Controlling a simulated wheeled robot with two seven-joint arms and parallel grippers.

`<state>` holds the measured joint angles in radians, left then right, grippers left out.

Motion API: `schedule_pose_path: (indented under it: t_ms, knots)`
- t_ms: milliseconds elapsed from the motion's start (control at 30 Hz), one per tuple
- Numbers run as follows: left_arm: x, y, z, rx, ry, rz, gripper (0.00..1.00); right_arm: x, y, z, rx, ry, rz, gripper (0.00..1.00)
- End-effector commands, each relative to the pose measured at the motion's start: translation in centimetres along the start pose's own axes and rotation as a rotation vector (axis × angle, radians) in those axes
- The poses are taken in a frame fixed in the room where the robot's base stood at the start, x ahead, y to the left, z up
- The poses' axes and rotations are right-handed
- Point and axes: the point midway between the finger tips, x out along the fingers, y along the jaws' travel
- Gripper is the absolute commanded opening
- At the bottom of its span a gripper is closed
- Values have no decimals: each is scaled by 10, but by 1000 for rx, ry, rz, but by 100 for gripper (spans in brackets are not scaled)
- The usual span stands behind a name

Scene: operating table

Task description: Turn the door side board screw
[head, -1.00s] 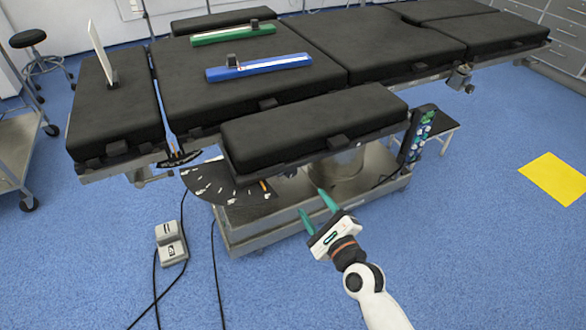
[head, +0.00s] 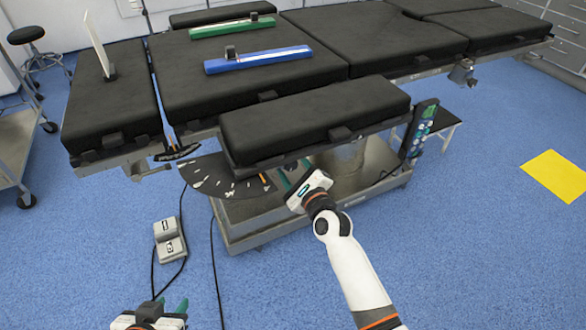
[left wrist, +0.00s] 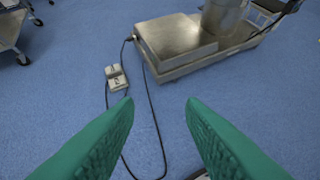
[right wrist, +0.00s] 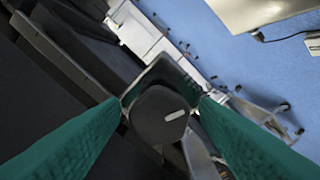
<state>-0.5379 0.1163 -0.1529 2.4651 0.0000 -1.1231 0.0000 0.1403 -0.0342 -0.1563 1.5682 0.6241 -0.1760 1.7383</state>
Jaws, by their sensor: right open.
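A black rounded knob with a light mark (right wrist: 160,115) shows close up in the right wrist view. It lies between the two green fingers of my right gripper (right wrist: 158,108), which is open; I cannot tell whether they touch it. In the head view my right gripper (head: 292,175) is under the near edge of the black side board (head: 310,118), its fingertips partly hidden there. My left gripper (head: 168,304) is low at the bottom left of the head view, away from the table. The left wrist view shows its fingers (left wrist: 159,101) open and empty.
A metal table base (head: 260,222) stands below the board. A foot pedal (head: 169,240) with cables lies on the blue floor. A dark fan-shaped plate (head: 215,180) hangs left of my right gripper. A control panel (head: 420,128) is on the right.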

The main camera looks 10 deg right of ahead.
Motion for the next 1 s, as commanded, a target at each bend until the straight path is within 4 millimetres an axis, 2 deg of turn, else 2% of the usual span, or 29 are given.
schedule_pose_path:
  t_ms: [133,167,400,433,700,1000]
  knots:
    - [0,0,0,0,0,0,36,0,0,0,0,0,0,56]
    - [0,0,0,0,1,0,36,0,0,0,0,0,0,53]
    - [0,0,0,0,2,0,36,0,0,0,0,0,0,13]
    - [0,0,0,0,2,0,36,0,0,0,0,0,0,11]
    - [-2,1,-5,-1,37,1,36,0,0,-1,-34,0,-1,11]
    - [-22,7,-47,-7,282,15,36,0,1,-2,-211,0,-3,11]
